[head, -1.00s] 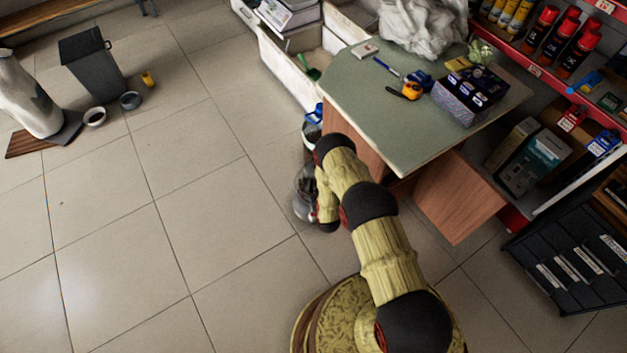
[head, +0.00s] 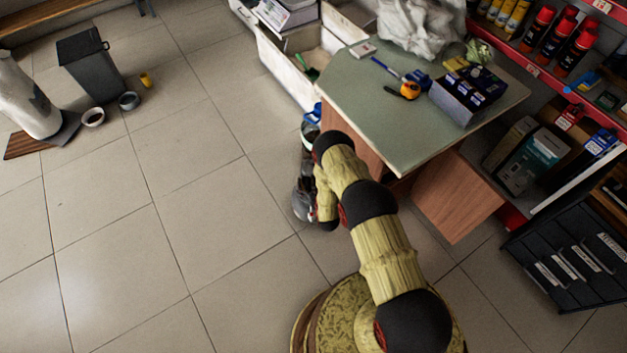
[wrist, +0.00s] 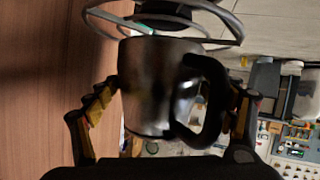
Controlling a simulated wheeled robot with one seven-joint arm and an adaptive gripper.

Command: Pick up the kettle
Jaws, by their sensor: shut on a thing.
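The kettle (wrist: 156,88) is a dark, shiny metal vessel with a black handle (wrist: 210,100) on its right side in the wrist view. My gripper (wrist: 172,108) has a yellow-and-black finger on each side of the kettle. The left finger touches its left side, and the right finger is by the handle. The gripper is shut on the kettle. In the head view my arm hides most of the gripper and kettle; a dark, shiny part (head: 303,200) shows beside the table's lower left side.
The green-topped table (head: 400,130) stands right beside the arm, with its wooden panel (wrist: 45,80) close on the left in the wrist view. A bucket (head: 311,133) stands by the table. White crates (head: 285,75) lie behind.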

